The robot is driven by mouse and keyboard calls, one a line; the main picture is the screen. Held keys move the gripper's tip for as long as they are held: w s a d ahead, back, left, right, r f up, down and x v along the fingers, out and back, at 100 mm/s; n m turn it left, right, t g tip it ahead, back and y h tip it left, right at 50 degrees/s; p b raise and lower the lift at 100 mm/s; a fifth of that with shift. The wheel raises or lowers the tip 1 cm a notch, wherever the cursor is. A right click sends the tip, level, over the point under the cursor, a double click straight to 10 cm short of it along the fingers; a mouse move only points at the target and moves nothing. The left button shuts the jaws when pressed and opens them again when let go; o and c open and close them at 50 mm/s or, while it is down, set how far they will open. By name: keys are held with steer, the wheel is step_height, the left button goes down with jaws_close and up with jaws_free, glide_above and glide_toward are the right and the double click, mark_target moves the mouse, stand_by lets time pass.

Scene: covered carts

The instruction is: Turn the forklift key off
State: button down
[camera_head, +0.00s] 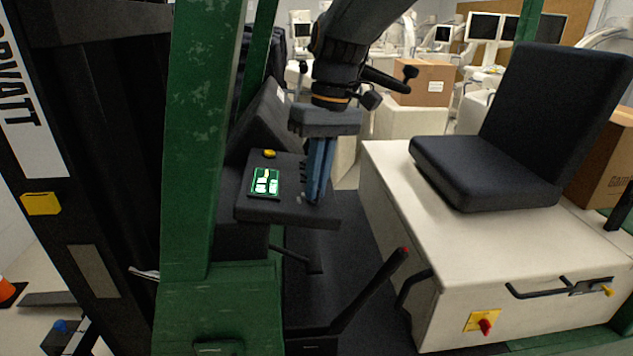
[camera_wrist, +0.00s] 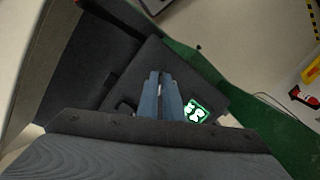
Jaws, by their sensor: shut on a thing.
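The forklift's dark dash console (camera_head: 270,213) is left of centre in the head view, with a green and white sticker (camera_head: 264,182) on top. My gripper (camera_head: 314,198) points down at the console's right part, its blue fingers close together. In the wrist view my gripper (camera_wrist: 161,76) reaches over the console (camera_wrist: 205,90) beside the sticker (camera_wrist: 196,112). My gripper is shut on the key, which the fingers hide; its turn angle cannot be told.
A yellow button (camera_head: 269,154) sits behind the sticker. A green post (camera_head: 195,130) stands to the left. A black lever with a red tip (camera_head: 380,283) rises in front of the console. The seat (camera_head: 490,165) on its white base (camera_head: 400,190) is to the right.

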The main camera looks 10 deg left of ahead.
steer(key=n+b, duration=0.1)
steer(key=n, duration=0.5)
steer(key=shift+t, duration=0.3)
steer(key=n+b, duration=0.1)
steer(key=n, duration=0.4)
steer(key=shift+n+t+b, duration=0.3)
steer(key=shift+n+b, duration=0.1)
steer(key=c, duration=1.9)
jaws_free()
steer(key=shift+s, duration=0.1)
steer(key=shift+r, duration=0.1)
